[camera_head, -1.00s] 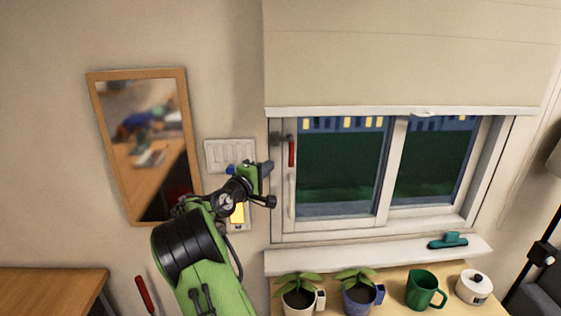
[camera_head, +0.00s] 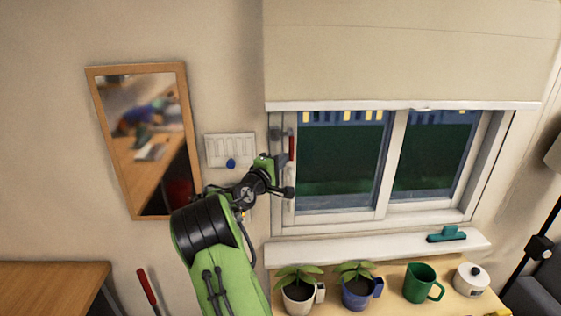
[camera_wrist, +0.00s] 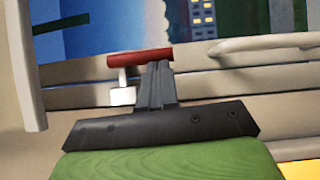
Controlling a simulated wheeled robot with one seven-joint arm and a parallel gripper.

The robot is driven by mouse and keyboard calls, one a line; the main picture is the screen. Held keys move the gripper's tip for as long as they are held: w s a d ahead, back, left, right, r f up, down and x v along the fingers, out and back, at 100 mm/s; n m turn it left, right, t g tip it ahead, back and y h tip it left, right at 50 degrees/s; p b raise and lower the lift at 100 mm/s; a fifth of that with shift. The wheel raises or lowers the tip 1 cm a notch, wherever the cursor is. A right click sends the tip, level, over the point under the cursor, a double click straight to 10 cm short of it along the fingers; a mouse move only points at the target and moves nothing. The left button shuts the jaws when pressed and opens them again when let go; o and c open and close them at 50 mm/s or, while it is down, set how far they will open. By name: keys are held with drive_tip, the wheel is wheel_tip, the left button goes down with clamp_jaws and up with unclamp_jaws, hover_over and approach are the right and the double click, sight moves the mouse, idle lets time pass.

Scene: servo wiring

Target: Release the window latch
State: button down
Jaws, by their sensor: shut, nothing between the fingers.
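The window (camera_head: 392,165) has a red latch (camera_head: 291,143) at the upper left of its frame, upright in the head view. In the wrist view the red latch (camera_wrist: 128,58) shows as a red bar on a white mount. My gripper (camera_head: 282,161) is beside the latch's lower end in the head view. In the wrist view my gripper (camera_wrist: 158,68) is shut and empty, its tips overlapping the bar's right end. I cannot tell whether they touch. A pale handle (camera_wrist: 262,43) lies right of the latch there.
A blind (camera_head: 400,55) hangs above the window. A white switch panel (camera_head: 219,145) is on the wall left of my gripper. The sill (camera_head: 340,248) holds a teal object (camera_head: 447,234). Potted plants (camera_head: 299,290), a green mug (camera_head: 421,283) and a white pot (camera_head: 471,279) stand below.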

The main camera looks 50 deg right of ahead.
drive_tip(key=shift+s+d+f+n+b, duration=0.2)
drive_tip(key=shift+n+b, duration=0.1)
drive_tip(key=shift+n, duration=0.1)
drive_tip(key=s+d+r+n+t+b, duration=0.1)
drive_tip(key=s+d+n+t+b, duration=0.1)
drive_tip(key=n+t, duration=0.5)
drive_tip(key=s+d+r+n+t+b, duration=0.2)
drive_tip(key=n+t, duration=0.5)
drive_tip(key=n, duration=1)
drive_tip(key=shift+s+d+b, duration=0.75)
drive_tip(key=shift+s+b, duration=0.35)
drive_tip(key=shift+s, duration=0.1)
drive_tip(key=shift+r+n, duration=0.1)
drive_tip(key=shift+n, duration=0.2)
